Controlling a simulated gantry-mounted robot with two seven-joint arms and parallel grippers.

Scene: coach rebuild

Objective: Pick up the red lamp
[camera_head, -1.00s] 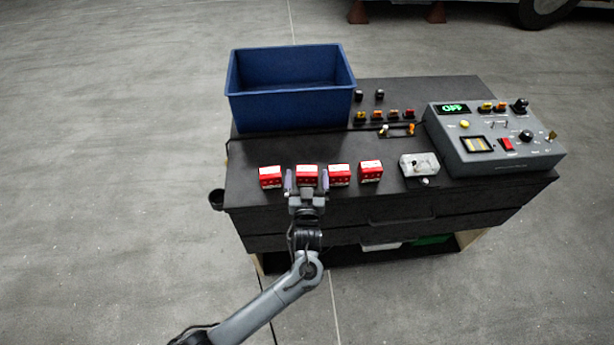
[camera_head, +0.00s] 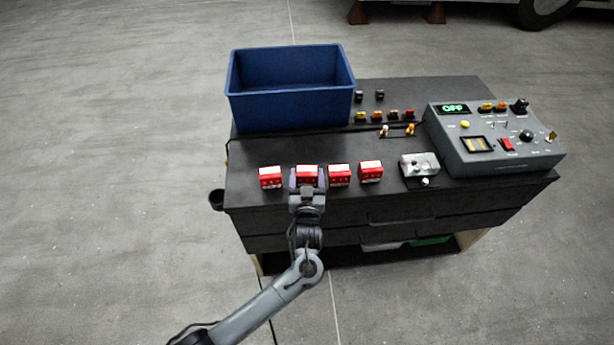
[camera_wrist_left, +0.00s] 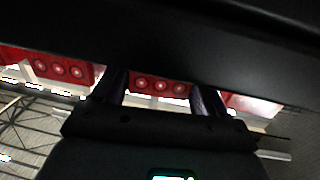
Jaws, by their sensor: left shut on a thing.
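Several red lamps with white lower parts stand in a row along the front of the black cabinet top. My left gripper (camera_head: 307,178) is shut on the second red lamp from the left (camera_head: 307,171), one finger on each side. The held lamp also shows between the fingers in the left wrist view (camera_wrist_left: 158,86). Its front is partly hidden by the gripper. Beside it are the leftmost lamp (camera_head: 270,177), the third lamp (camera_head: 340,175) and the rightmost lamp (camera_head: 371,171). I cannot tell whether the held lamp is off the surface. My right gripper is not in view.
A blue open bin (camera_head: 290,108) stands at the back left of the cabinet top (camera_head: 240,200). A grey control box (camera_head: 480,165) reading OFF is at the right. A small grey switch unit (camera_head: 419,166) sits right of the lamps. Small coloured switches stand behind.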

